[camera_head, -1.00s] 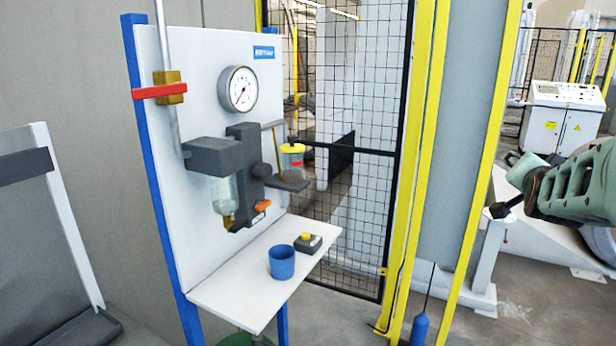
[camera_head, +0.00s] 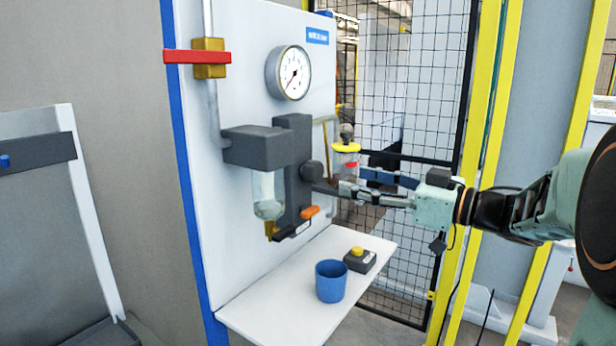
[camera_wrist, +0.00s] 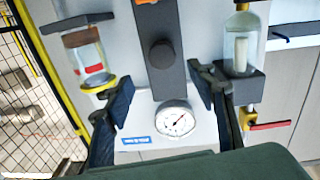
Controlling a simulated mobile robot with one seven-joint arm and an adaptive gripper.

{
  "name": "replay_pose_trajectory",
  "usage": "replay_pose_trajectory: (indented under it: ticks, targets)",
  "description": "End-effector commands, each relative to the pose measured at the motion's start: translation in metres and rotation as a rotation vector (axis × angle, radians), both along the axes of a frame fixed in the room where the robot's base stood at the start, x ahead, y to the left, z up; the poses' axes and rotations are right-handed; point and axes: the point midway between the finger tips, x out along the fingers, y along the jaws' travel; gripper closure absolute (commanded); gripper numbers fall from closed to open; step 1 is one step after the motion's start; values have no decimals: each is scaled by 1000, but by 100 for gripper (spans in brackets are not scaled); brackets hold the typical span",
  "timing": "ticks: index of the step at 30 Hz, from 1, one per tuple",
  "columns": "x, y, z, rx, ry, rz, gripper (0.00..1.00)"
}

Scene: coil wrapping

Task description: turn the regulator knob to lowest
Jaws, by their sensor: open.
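The regulator knob (camera_head: 312,173) is a dark grey round knob on the front of a dark upright block on the white panel. In the wrist view, which looks upside down, the knob (camera_wrist: 162,53) lies centrally, ahead of the space between my fingers. My gripper (camera_head: 343,182) reaches in from the right, its dark fingers apart and close to the knob. The gripper (camera_wrist: 158,88) also shows open and empty in the wrist view. I cannot tell whether a finger touches the knob. A round pressure gauge (camera_head: 289,73) sits above the block, its needle pointing down-left.
A clear bowl (camera_head: 268,193) hangs left of the block, and a yellow-topped container (camera_head: 346,165) is at the right. An orange lever (camera_head: 309,212) sits below. A blue cup (camera_head: 331,281) and yellow-button box (camera_head: 359,260) stand on the white shelf (camera_head: 265,318). A red lever (camera_head: 182,57) is upper left.

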Motion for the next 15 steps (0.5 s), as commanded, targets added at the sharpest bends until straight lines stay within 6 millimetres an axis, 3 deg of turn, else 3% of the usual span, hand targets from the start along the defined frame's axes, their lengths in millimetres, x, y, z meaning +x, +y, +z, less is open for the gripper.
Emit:
replay_pose_trajectory:
  ticks: [5, 15]
  targets:
    - [6, 15, -1, -3, 4, 17, 48]
    - [42, 66, -2, -2, 3, 15, 48]
